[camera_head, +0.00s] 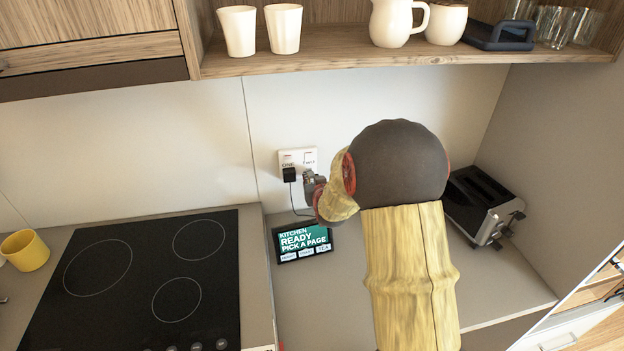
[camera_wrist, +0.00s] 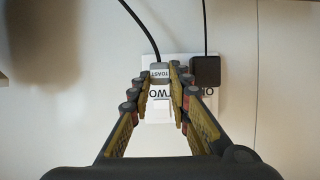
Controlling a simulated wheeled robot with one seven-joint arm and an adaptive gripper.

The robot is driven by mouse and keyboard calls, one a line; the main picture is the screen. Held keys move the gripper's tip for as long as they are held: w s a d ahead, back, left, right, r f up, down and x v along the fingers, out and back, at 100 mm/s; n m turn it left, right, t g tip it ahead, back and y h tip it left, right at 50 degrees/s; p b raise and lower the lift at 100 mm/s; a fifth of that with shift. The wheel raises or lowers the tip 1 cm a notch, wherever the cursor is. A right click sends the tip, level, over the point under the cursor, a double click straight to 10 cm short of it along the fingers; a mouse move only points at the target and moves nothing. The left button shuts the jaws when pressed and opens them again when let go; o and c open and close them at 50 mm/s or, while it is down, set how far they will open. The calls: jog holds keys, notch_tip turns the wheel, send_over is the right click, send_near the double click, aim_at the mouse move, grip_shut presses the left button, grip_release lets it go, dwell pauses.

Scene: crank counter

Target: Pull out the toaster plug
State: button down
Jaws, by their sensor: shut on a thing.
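The toaster plug, a small grey block marked TOAST (camera_wrist: 158,72), sits between the fingertips of my gripper (camera_wrist: 161,77) in the wrist view. A dark cord runs up from it in that view. My gripper (camera_head: 311,181) is shut on this plug in front of the white wall socket plate (camera_head: 298,155). Whether the plug's pins are seated in the socket is hidden. The toaster (camera_head: 481,204), black and silver, stands on the counter at the right, partly behind my arm.
A black plug (camera_head: 289,175) with its own cord sits in the plate close beside my gripper; it also shows in the wrist view (camera_wrist: 205,70). A lit tablet (camera_head: 302,241) stands below. A cooktop (camera_head: 150,280) lies left. A shelf (camera_head: 400,57) with cups hangs above.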

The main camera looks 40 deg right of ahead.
aim_at(312, 181)
jog(key=shift+s+a, duration=0.35)
jog(key=shift+s, duration=0.4)
jog(key=shift+s+a, duration=0.3)
jog(key=shift+s, duration=0.4)
